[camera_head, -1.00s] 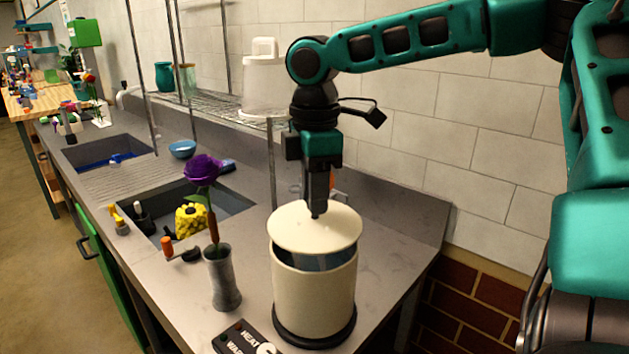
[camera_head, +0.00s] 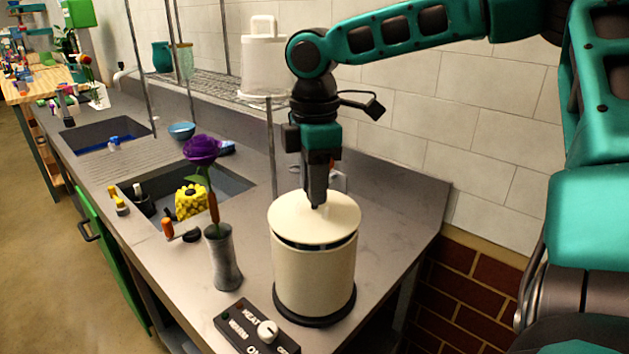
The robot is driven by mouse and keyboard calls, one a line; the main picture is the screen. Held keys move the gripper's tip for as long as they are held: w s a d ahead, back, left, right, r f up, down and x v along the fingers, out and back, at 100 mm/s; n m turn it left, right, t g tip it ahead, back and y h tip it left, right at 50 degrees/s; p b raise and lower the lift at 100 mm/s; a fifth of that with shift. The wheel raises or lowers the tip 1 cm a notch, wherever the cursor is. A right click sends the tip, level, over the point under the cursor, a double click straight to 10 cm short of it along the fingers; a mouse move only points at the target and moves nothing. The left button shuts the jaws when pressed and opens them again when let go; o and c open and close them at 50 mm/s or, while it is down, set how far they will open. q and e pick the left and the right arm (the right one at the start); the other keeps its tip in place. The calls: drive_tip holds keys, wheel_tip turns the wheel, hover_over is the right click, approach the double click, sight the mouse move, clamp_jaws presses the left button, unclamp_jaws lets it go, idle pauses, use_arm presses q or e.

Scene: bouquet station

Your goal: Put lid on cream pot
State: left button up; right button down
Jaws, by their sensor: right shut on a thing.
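The cream pot (camera_head: 314,280) stands upright on a dark round base near the front right of the counter. Its cream lid (camera_head: 290,218) is over the pot's mouth, with a narrow dark gap visible between lid and rim at the front. My right gripper (camera_head: 317,203) points down at the lid's middle and is shut on the lid's knob, which its fingers mostly hide. I cannot tell whether the lid touches the rim at the back. My left gripper is not in view.
A grey vase (camera_head: 223,262) with a purple flower (camera_head: 202,150) stands close left of the pot. A control box with a white knob (camera_head: 267,332) lies in front. A sink (camera_head: 160,205) is farther left. A wire rack's post (camera_head: 271,155) rises behind the pot.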

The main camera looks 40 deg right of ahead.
drive_tip(key=shift+f, duration=0.75)
idle(0.7)
drive_tip(key=c, duration=0.8)
unclamp_jaws()
wheel_tip(320, 180, up, 13)
drive_tip(key=shift+f, duration=0.1)
idle(0.5)
